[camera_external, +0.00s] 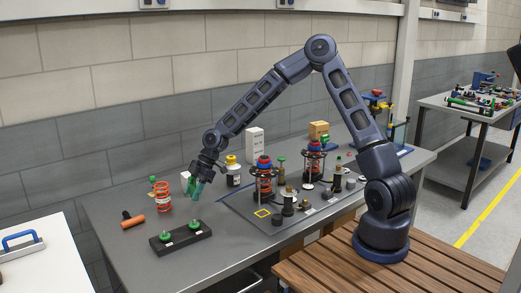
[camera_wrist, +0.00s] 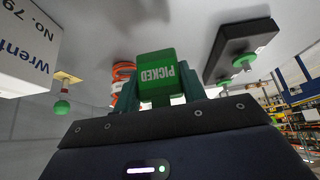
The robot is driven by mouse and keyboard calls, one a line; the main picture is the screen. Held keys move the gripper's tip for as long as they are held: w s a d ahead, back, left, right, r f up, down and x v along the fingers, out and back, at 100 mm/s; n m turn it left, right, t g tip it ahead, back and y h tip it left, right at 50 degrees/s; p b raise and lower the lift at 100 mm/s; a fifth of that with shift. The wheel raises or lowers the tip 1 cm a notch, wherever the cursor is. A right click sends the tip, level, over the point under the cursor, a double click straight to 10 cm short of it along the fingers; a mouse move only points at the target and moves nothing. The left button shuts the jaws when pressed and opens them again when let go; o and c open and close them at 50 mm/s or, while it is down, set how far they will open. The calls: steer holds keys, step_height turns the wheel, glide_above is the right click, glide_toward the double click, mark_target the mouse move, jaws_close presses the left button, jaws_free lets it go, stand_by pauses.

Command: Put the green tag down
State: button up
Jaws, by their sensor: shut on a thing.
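The green tag (camera_wrist: 156,72) with the word PICKED shows in the wrist view, between the green fingers of my gripper (camera_wrist: 160,96). My gripper is shut on it. In the external view my gripper (camera_external: 195,190) points down above the left part of the grey table (camera_external: 205,255). The tag is too small there to tell apart from the fingers. A gap to the tabletop is hard to judge.
An orange coil spring (camera_external: 162,198) stands left of my gripper, with an orange-handled tool (camera_external: 132,220) nearby. A black block (camera_external: 181,238) with green knobs lies in front. A white box (camera_external: 254,145), a bottle (camera_external: 233,173) and the fixture plate (camera_external: 250,216) are to the right.

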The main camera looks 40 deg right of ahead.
mark_target(195, 210)
steer(key=shift+f, duration=2.45)
steer(key=o, duration=0.9)
steer(key=shift+f, duration=0.1)
steer(key=shift+o, duration=0.2)
steer(key=v, duration=1.2)
steer(key=shift+s, duration=0.1)
steer(key=shift+d, duration=0.1)
